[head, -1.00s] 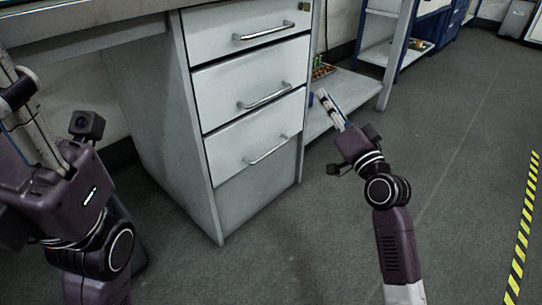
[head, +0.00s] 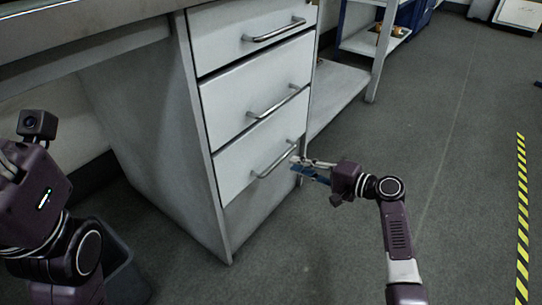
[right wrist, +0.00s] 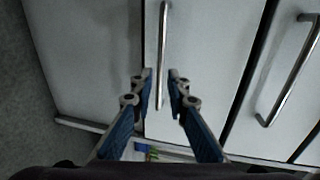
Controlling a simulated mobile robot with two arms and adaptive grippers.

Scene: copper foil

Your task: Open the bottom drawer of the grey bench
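The grey bench (head: 150,135) has a stack of three white drawers. Its bottom drawer (head: 232,168) looks closed, with its face level with the others. The bottom drawer's bar handle (head: 271,165) also shows in the right wrist view (right wrist: 163,45). My right gripper (head: 300,168) is open at the right end of this handle. In the right wrist view its two blue-padded fingers (right wrist: 161,78) stand apart, one on each side of the handle; I cannot tell whether they touch it. My left arm is at the left edge; its fingers are out of view.
The middle drawer (head: 255,90) and top drawer (head: 240,35) are above, also closed, with similar handles. A low shelf (head: 335,90) stands right of the bench. A dark bin (head: 125,275) is at lower left. The floor (head: 320,255) before the drawers is clear.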

